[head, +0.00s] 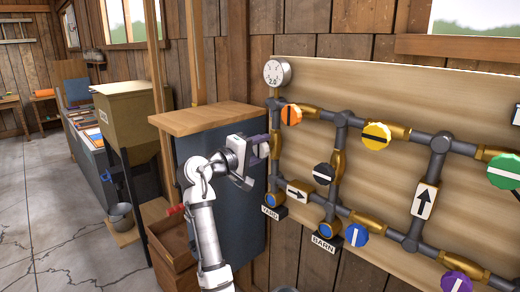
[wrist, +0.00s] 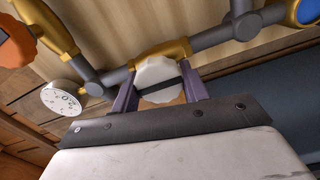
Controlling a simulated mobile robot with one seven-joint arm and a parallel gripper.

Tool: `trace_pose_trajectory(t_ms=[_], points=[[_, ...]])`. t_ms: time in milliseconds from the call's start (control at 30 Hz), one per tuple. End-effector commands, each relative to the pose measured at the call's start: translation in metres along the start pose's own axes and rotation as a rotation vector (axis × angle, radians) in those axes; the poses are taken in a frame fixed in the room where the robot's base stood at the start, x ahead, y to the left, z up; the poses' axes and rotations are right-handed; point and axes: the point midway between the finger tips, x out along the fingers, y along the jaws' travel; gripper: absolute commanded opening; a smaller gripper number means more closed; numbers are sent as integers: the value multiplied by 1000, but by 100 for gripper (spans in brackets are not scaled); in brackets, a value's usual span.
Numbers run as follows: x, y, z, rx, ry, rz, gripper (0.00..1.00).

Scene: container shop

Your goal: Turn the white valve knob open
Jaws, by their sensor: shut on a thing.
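The white valve knob (wrist: 157,71) sits on a brass valve body in the wrist view, with a dark bar across its face. The bar lies roughly along the pipe there. My gripper (wrist: 159,90) has its two purple fingers on opposite sides of the knob and is shut on it. In the head view my gripper (head: 257,150) reaches the left vertical pipe of the board, and hides most of the knob.
A round gauge (head: 277,73) stands above the left pipe. An orange knob (head: 291,115) is just above right of my gripper, and a black knob (head: 323,173) is to the right. A wood-topped cabinet (head: 207,117) stands close behind my arm.

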Motion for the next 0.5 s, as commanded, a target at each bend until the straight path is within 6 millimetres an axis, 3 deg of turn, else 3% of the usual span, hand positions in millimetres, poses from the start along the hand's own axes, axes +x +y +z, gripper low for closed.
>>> trace_pose_trajectory(t_ms=[167, 200, 333, 500], points=[[0, 0, 0, -3, 0, 0, 22], [0, 0, 0, -3, 0, 0, 50], [0, 0, 0, -2, 0, 0, 66], [0, 0, 0, -1, 0, 0, 66]])
